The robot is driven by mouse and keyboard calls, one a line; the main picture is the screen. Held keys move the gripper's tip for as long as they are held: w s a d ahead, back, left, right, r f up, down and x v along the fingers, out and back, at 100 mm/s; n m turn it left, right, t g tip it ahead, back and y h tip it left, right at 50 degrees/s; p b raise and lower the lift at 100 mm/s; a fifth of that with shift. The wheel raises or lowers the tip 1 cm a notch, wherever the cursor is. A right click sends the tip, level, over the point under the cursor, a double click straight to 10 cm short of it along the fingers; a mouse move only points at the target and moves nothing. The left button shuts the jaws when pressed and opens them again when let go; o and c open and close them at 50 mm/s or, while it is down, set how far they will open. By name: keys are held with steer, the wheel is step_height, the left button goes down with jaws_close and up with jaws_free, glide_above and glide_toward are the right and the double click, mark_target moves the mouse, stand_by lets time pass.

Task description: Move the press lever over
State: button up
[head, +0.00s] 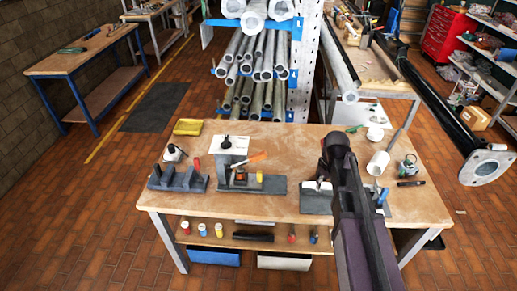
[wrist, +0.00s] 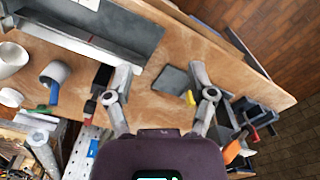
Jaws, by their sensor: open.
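The press (head: 234,160) stands on the workbench left of centre in the head view, with a grey column and a dark base plate. Its orange lever (head: 256,157) sticks out to the right, tilted slightly up. A yellow-topped piece (head: 259,176) stands on the base plate. In the wrist view an orange part, apparently the lever (wrist: 232,152), lies at lower right, beyond the right finger, which partly hides the press. My gripper (wrist: 161,84) is open and empty above the bench, apart from the lever. In the head view my arm hides its fingers.
A dark V-block stand (head: 178,178) is left of the press. A dark fixture (head: 316,201) lies to its right, partly behind my arm. A pipe rack (head: 262,60) rises behind.

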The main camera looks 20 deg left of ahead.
steer(key=w+a+r+n+p, duration=0.3)
steer(key=a+r+p, duration=0.1)
steer(key=a, duration=0.4)
steer(key=w+a+r+n+p, duration=0.3)
steer(key=a+r+n, duration=0.15)
steer(key=a, duration=0.25)
step_height(320, 180, up, 4)
steer(key=n+p, duration=0.4)
glide_above(259, 154)
steer(key=shift+w+a, duration=0.1)
steer(key=shift+w, duration=0.05)
steer(key=shift+f, duration=0.1)
step_height(259, 154, down, 14)
steer(key=b, duration=1.3)
steer(key=shift+r+b, duration=0.25)
steer(key=shift+b, duration=0.05)
steer(key=shift+c, duration=0.2)
jaws_close()
